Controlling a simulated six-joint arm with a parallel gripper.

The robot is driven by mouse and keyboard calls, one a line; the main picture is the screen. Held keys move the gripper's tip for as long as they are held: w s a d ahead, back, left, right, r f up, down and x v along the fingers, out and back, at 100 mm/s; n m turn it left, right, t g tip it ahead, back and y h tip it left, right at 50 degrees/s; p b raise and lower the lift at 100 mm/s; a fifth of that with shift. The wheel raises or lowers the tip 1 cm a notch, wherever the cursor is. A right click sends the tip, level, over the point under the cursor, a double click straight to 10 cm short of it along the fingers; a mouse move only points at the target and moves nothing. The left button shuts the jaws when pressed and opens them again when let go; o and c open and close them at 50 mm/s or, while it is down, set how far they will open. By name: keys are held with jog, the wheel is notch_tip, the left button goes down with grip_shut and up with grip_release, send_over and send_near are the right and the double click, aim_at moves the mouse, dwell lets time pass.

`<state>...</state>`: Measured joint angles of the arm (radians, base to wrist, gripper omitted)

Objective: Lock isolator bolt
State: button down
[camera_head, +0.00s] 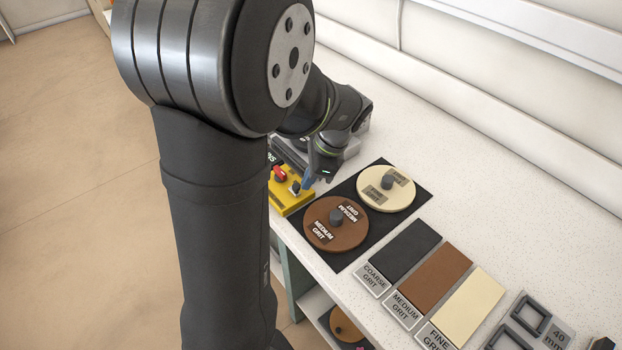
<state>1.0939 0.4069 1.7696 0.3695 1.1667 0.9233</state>
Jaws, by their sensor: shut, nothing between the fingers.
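A yellow isolator box (285,199) sits near the front edge of the white bench. A red knob (279,174) and a small dark bolt-like piece with a light top (295,187) are on its upper face. My arm hides the left and back part of the box.
A black mat (424,196) right of the box holds a brown medium grit disc (322,234) and a cream disc (399,195), each with a knob. Coarse, medium and fine grit strips (438,280) lie farther right. The bench top (480,190) behind them is clear.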

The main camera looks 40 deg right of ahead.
jog(key=shift+w, duration=1.25)
jog(key=shift+s+d, duration=0.35)
jog(key=shift+d, duration=0.1)
jog(key=s+d, duration=0.2)
jog(key=shift+d, duration=0.35)
jog(key=v, duration=1)
jog(key=shift+w+a, duration=0.15)
jog(key=shift+a, duration=0.05)
jog(key=shift+f, duration=0.1)
